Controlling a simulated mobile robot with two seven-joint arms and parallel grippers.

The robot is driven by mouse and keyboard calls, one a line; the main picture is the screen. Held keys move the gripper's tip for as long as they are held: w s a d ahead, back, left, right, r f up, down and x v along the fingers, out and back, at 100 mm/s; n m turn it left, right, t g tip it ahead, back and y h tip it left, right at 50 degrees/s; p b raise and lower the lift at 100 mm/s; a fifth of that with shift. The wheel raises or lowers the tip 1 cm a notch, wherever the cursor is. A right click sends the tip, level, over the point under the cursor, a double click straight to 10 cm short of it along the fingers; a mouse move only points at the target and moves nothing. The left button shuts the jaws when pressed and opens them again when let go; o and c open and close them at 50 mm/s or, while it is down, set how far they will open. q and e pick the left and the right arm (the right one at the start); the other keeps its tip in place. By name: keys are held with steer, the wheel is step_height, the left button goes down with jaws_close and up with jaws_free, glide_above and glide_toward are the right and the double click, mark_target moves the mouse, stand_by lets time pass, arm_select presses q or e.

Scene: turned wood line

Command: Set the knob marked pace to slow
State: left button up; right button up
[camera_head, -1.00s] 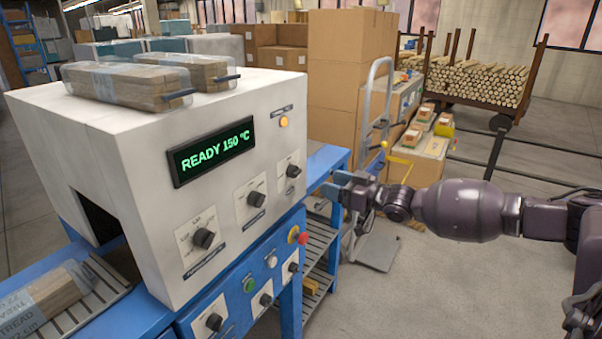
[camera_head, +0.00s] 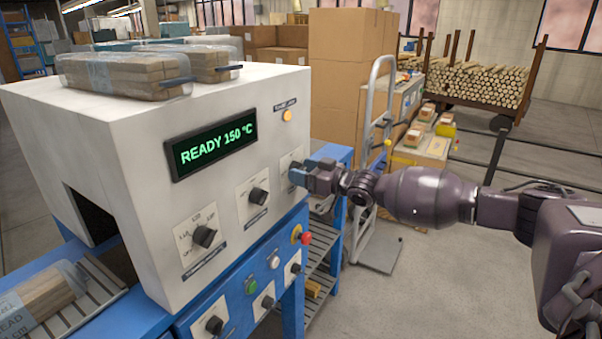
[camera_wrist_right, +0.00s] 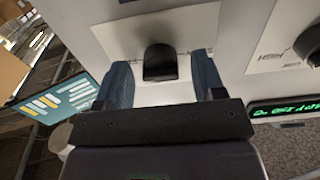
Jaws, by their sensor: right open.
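A white machine (camera_head: 140,190) with a green "READY 150 °C" display (camera_head: 212,147) carries black knobs on white plates: a left knob (camera_head: 204,236), a middle knob (camera_head: 258,196) and a right one largely hidden behind my right gripper (camera_head: 299,174). I cannot read which plate says pace. In the right wrist view the right-hand knob (camera_wrist_right: 160,62) sits between the two blue fingers of my right gripper (camera_wrist_right: 164,80). The fingers are open, with a gap on each side of the knob. A neighbouring knob (camera_wrist_right: 311,45) shows at the right edge. My left gripper is not in view.
The blue panel below holds more knobs (camera_head: 214,325), a green button (camera_head: 251,287) and a red button (camera_head: 306,238). Wrapped wood packs (camera_head: 125,76) lie on the machine. A hand truck (camera_head: 375,150) and cardboard boxes (camera_head: 345,80) stand behind my right arm.

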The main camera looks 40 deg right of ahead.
steer(key=shift+w+a, duration=0.1)
steer(key=shift+w, duration=0.1)
steer(key=shift+c, duration=0.2)
steer(key=c, duration=0.9)
